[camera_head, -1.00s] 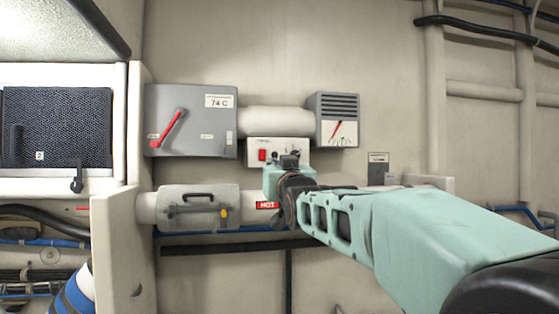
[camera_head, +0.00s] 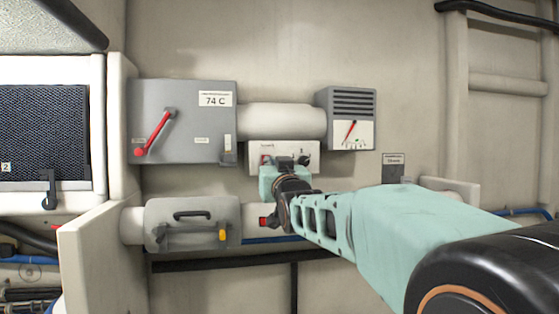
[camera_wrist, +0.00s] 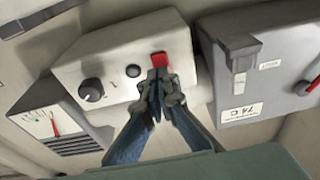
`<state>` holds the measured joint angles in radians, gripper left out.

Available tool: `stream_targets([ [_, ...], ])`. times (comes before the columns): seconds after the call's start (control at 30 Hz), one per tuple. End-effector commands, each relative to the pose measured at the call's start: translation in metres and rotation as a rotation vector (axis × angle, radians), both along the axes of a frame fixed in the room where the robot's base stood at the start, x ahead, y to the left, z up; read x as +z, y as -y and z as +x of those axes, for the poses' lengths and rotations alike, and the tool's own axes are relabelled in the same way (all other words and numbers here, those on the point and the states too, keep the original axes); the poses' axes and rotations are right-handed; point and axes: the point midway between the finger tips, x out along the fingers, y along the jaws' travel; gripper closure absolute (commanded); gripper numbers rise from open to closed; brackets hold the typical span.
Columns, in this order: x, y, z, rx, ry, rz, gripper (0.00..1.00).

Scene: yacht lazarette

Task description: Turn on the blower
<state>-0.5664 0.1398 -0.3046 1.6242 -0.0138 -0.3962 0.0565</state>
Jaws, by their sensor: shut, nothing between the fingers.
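A small white control box (camera_head: 262,147) is mounted on the wall, with a red rocker switch, a small black button and a black knob. In the wrist view its face (camera_wrist: 115,62) shows the red switch (camera_wrist: 159,58), the button (camera_wrist: 133,71) and the knob (camera_wrist: 91,90). My gripper (camera_head: 286,163) is shut and empty in front of the box. In the wrist view its fingertips (camera_wrist: 158,76) are right at the near edge of the red switch; I cannot tell if they touch it. The small lettering on the box is unreadable.
A grey box (camera_head: 185,110) with a red lever and a "74 C" label is at left. A vented grey box (camera_head: 346,100) with a red-needled dial is at right. A light pipe (camera_head: 282,119) joins them. A latched canister (camera_head: 190,232) is below.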

Motion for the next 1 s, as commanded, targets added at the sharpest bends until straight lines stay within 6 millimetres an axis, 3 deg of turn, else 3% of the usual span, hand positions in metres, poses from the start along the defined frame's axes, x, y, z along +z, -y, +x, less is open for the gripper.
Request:
stream_targets([
  [0.57,0.003,-0.001,0.001,0.001,-0.003,-0.001,1.00],
  [0.8,0.014,-0.002,0.008,0.000,-0.094,-0.027,1.00],
  [0.9,0.006,-0.002,0.010,-0.001,-0.111,-0.031,1.00],
  [1.0,0.012,-0.004,0.010,0.001,-0.111,-0.032,1.00],
])
